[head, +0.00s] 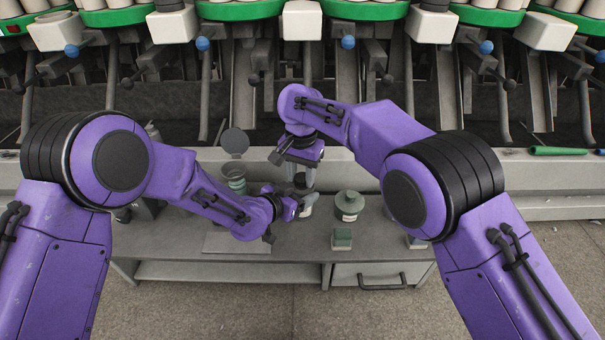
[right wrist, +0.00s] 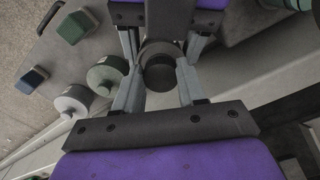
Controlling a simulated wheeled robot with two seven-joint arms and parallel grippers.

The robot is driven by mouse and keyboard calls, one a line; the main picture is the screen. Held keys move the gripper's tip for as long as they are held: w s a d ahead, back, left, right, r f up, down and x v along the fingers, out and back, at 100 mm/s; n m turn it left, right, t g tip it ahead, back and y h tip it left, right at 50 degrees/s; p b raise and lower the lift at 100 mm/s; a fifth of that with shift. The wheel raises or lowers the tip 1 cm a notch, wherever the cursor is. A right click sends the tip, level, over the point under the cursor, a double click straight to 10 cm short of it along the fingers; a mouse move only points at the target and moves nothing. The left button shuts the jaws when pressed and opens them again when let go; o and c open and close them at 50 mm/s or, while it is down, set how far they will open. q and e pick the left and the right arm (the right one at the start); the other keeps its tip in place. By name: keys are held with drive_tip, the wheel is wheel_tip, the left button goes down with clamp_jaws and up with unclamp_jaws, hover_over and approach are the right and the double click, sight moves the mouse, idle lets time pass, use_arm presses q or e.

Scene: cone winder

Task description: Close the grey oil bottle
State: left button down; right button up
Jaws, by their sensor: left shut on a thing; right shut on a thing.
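The bottle (head: 307,210) stands on the grey bench, mostly hidden by my grippers; only a pale bit of its body shows. A dark round cap (right wrist: 158,72) sits at its top, between the fingers in the right wrist view. My right gripper (head: 300,178) comes from above and is shut on the cap. My left gripper (head: 298,204) reaches in from the left, lower down, and is shut on the bottle's body. The left fingers also show at the top of the right wrist view (right wrist: 162,42). I cannot tell how far the cap is seated.
The winding machine rises behind the bench. The bench's front middle (head: 290,245) is clear.

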drive_tip(key=o, duration=1)
drive_tip(key=shift+r, duration=0.1)
wheel_tip(320, 180, up, 4)
drive_tip(key=shift+r, duration=0.2)
drive_tip(key=shift+c, duration=0.2)
